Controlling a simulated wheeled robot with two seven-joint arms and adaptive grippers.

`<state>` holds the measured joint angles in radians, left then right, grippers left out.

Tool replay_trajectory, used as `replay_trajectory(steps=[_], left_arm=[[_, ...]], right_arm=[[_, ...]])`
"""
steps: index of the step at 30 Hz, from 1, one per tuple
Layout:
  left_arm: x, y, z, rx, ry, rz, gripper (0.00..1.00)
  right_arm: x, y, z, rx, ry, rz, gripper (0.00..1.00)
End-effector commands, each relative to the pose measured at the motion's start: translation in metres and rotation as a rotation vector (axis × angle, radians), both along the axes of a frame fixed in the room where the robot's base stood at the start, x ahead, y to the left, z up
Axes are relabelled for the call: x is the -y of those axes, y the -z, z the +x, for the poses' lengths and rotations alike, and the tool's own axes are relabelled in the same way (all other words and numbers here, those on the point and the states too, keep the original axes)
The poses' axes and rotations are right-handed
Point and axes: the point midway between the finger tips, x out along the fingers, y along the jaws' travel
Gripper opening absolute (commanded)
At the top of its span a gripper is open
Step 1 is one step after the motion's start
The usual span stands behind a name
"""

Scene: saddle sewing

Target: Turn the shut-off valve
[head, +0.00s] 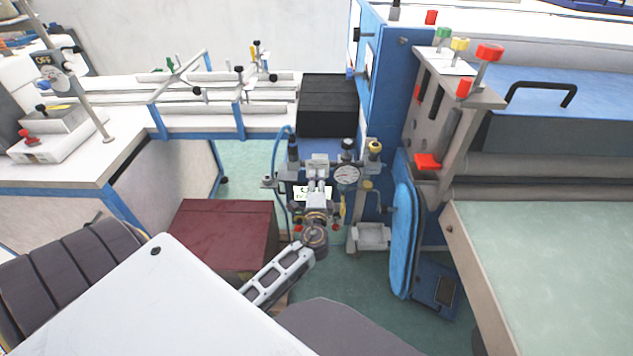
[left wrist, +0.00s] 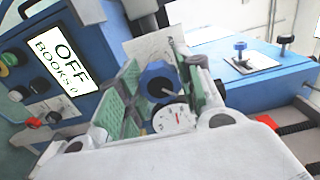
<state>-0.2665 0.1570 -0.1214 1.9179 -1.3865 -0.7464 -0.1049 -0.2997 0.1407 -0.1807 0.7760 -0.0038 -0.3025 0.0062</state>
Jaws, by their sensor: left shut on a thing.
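The shut-off valve appears as a dark blue knob (left wrist: 157,82) between the green-padded fingers of my left gripper in the left wrist view. In the head view my left gripper (head: 318,167) reaches the air-fitting assembly on the machine's front and mostly hides the knob. My left gripper is shut on the knob. A round white pressure gauge (head: 346,176) sits just right of the gripper; it also shows below the knob in the left wrist view (left wrist: 173,118). How far the knob is turned cannot be told. My right gripper is not in view.
A black box (head: 327,105) stands behind the fittings. A dark red box (head: 222,236) is left of my forearm. A blue padded panel (head: 403,240) and the machine stand (head: 470,120) are close on the right. A blue hose (head: 275,180) hangs left of the gripper.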

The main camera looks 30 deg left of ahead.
Motion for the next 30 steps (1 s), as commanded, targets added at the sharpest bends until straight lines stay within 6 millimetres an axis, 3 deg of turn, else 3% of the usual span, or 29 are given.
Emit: replay_trajectory(steps=[8, 9, 14, 30], left_arm=[[0.0008, 0.0004, 0.0003, -0.001, 0.002, 0.002, 0.12], [0.0008, 0.0004, 0.0002, -0.001, 0.002, 0.002, 0.37], [0.0005, 0.0005, 0.0001, -0.001, 0.002, 0.001, 0.58], [0.0034, 0.0009, -0.0048, -0.001, 0.000, -0.001, 0.58]], right_arm=[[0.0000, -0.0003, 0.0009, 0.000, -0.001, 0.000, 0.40], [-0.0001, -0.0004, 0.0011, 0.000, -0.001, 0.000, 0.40], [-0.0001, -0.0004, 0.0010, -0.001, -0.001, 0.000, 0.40], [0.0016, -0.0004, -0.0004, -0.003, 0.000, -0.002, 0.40]])
